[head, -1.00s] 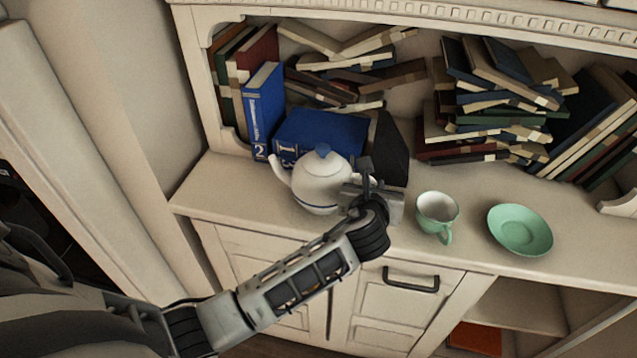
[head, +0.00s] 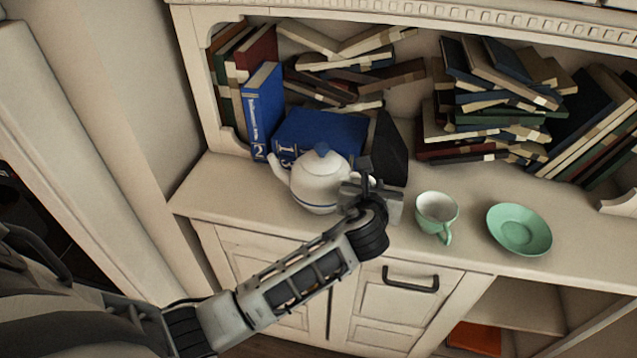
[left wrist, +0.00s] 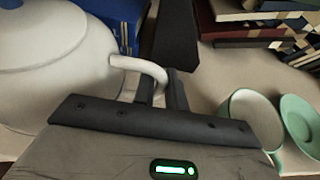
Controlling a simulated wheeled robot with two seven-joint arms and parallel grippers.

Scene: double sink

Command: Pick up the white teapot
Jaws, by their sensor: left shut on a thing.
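The white teapot (head: 318,182) with a blue lid knob and a blue band stands upright on the cabinet top, its spout to the left and its handle to the right. My left gripper (head: 366,184) is at its right side, shut on the handle. In the left wrist view the teapot body (left wrist: 58,85) fills the left, and the handle (left wrist: 143,66) runs down between the fingers of my left gripper (left wrist: 162,88). The lower part of the handle is hidden by the gripper. My right gripper is not in view.
A green-and-white cup (head: 437,214) and a green saucer (head: 519,229) stand right of the gripper. Blue books (head: 320,133) and a dark wedge-shaped object (head: 391,150) are close behind the teapot. Piled books (head: 495,95) fill the shelf. The cabinet top (head: 220,193) is clear left of the teapot.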

